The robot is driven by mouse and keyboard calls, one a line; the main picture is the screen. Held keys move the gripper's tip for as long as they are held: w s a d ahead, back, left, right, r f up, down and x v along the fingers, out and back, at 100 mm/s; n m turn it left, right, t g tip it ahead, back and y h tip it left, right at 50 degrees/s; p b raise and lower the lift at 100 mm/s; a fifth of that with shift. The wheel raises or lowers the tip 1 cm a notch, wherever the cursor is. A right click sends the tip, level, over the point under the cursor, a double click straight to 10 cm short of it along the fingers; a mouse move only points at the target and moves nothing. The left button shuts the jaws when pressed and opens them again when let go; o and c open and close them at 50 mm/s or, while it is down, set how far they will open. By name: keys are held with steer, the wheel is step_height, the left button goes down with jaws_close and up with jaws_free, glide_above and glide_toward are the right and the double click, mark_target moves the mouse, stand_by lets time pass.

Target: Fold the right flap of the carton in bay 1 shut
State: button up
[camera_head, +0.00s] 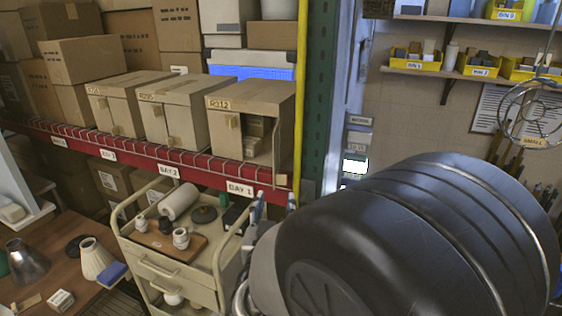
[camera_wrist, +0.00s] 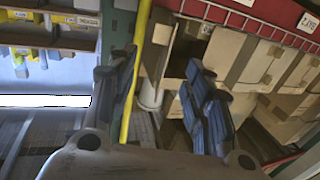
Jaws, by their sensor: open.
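The carton in bay 1 (camera_head: 222,131), marked R312, stands on the red-edged shelf above the BAY 1 label (camera_head: 240,189). Its left front panel, with a small tab, looks shut. The right half of its front is open, and boxes (camera_head: 256,131) show inside. The right flap (camera_head: 277,150) seems to be a narrow, nearly edge-on panel at the right of the opening. In the wrist view a brown panel (camera_wrist: 157,45), likely this flap, stands beside the yellow post. My gripper (camera_head: 275,203) is open and empty, below and in front of the shelf; its blue fingers show in the wrist view (camera_wrist: 162,97).
A yellow post (camera_head: 301,90) and green upright (camera_head: 322,100) stand right of the carton. Two more cartons (camera_head: 118,103) (camera_head: 160,109) stand to its left. A cream trolley (camera_head: 160,268) with lamp parts is below. My dark arm hides the lower right.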

mark_target(281, 176)
steer(key=w, duration=0.4)
steer(key=w+d, duration=0.1)
steer(key=w, duration=0.9)
steer(key=shift+d, duration=0.2)
steer(key=shift+f, duration=0.1)
jaws_close()
